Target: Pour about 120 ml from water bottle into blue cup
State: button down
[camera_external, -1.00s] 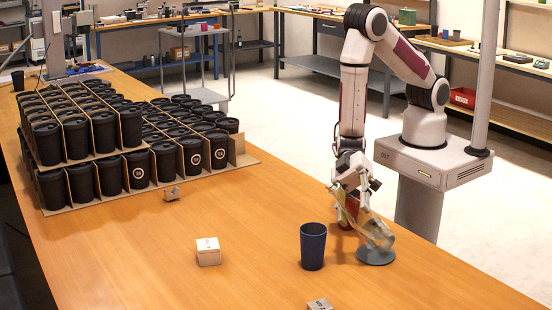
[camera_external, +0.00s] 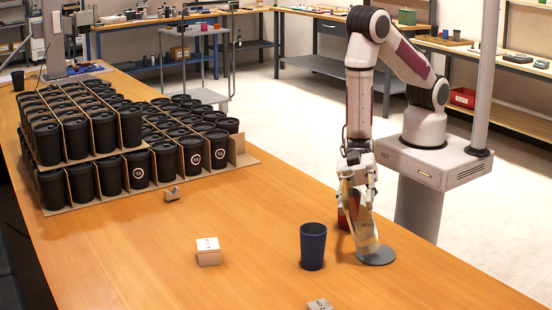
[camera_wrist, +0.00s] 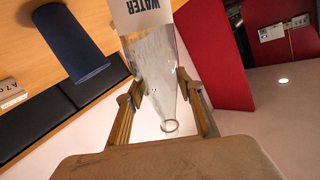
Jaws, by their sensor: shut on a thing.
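The clear water bottle (camera_external: 366,232) is held in my gripper (camera_external: 357,186), close above or on the grey disc (camera_external: 378,259); I cannot tell if it touches. It leans slightly in the external view. In the wrist view, the bottle (camera_wrist: 150,55) shows its white WATER label and round mouth between the two fingers of my gripper (camera_wrist: 163,98). The water level is not clear. The blue cup (camera_external: 313,248) stands upright on the table left of the bottle, apart from it. The cup (camera_wrist: 70,42) also shows at upper left in the wrist view.
A red object (camera_external: 346,216) stands just behind the bottle, partly hidden. A white box (camera_external: 208,251) sits left of the cup, and a small grey block (camera_external: 319,304) lies at the front edge of view. Black lidded cups (camera_external: 110,172) fill cardboard trays at left. Table between is clear.

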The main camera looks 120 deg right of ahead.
aim_at(358, 184)
jog(key=shift+r+n+t+y, duration=0.3)
jog(key=shift+r+n+t, duration=0.4)
jog(key=shift+r+n, duration=1.25)
jog(key=shift+r+m, duration=0.35)
jog(key=shift+r, duration=0.15)
dwell(0.3)
